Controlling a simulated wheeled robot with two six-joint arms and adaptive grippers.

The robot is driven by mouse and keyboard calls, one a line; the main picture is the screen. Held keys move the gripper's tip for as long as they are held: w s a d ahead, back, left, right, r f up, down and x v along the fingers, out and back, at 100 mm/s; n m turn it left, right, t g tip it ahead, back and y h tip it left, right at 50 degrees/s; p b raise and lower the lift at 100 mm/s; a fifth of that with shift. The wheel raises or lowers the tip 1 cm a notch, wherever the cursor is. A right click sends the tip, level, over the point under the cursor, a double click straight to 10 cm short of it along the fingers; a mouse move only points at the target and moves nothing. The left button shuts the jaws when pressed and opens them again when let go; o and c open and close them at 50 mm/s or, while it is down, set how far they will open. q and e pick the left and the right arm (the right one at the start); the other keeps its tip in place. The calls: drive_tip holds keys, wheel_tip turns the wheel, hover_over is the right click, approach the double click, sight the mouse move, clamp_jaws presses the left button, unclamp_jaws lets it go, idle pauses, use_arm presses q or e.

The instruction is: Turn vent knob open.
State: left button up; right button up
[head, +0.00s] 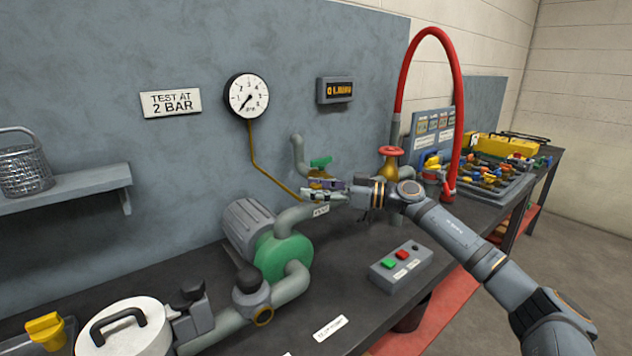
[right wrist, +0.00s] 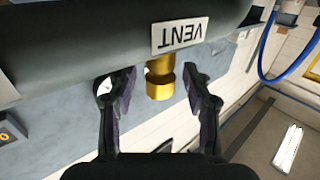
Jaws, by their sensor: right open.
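The vent fitting shows in the right wrist view as a short brass knob (right wrist: 160,80) on a grey pipe (right wrist: 80,40), beside a white VENT label (right wrist: 180,35) that appears upside down. My right gripper (right wrist: 159,84) is open, with one dark finger on each side of the brass knob and gaps visible on both sides. In the head view my right gripper (head: 318,190) reaches in from the right, just above the pipe, and largely hides the knob. A green handle (head: 320,162) shows just behind and above the fingers. My left gripper is out of view.
A green pump (head: 284,258) stands left of my arm. A red and green button box (head: 401,267) sits below it. A red handwheel valve (head: 391,152) and red hose (head: 456,100) stand close behind my wrist. A pressure gauge (head: 246,96) hangs on the wall.

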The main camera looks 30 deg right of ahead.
sight(316, 184)
wheel_tip(316, 184, up, 9)
drive_tip(key=shift+r, duration=0.2)
